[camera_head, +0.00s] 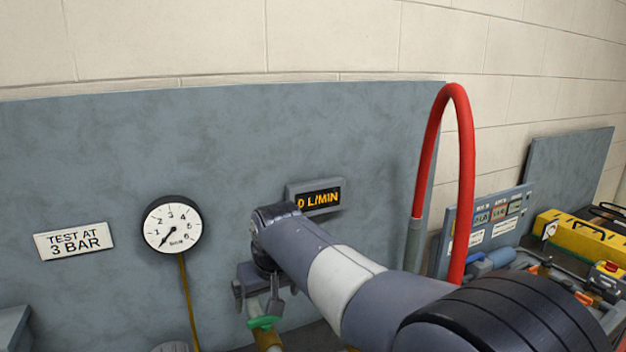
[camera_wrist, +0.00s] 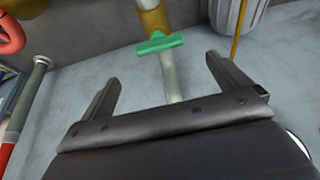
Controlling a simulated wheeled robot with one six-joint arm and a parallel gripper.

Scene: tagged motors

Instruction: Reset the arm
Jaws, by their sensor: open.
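My arm reaches in from the lower right of the head view toward the grey panel. My gripper (camera_wrist: 160,85) is open, with its two fingers spread apart and nothing between them that I can see held. In the head view my gripper (camera_head: 262,300) points down. A green valve handle (camera_wrist: 160,44) on a brass and pale pipe lies just beyond the fingertips in the wrist view. The same green handle (camera_head: 264,322) shows below my gripper in the head view. I cannot tell whether they touch.
A pressure gauge (camera_head: 172,226), a "TEST AT 3 BAR" sign (camera_head: 74,241) and an L/MIN display (camera_head: 319,198) are on the grey panel (camera_head: 90,150). A red hose (camera_head: 466,180) arches at the right. A yellow toolbox (camera_head: 580,240) and tagged items crowd the far right.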

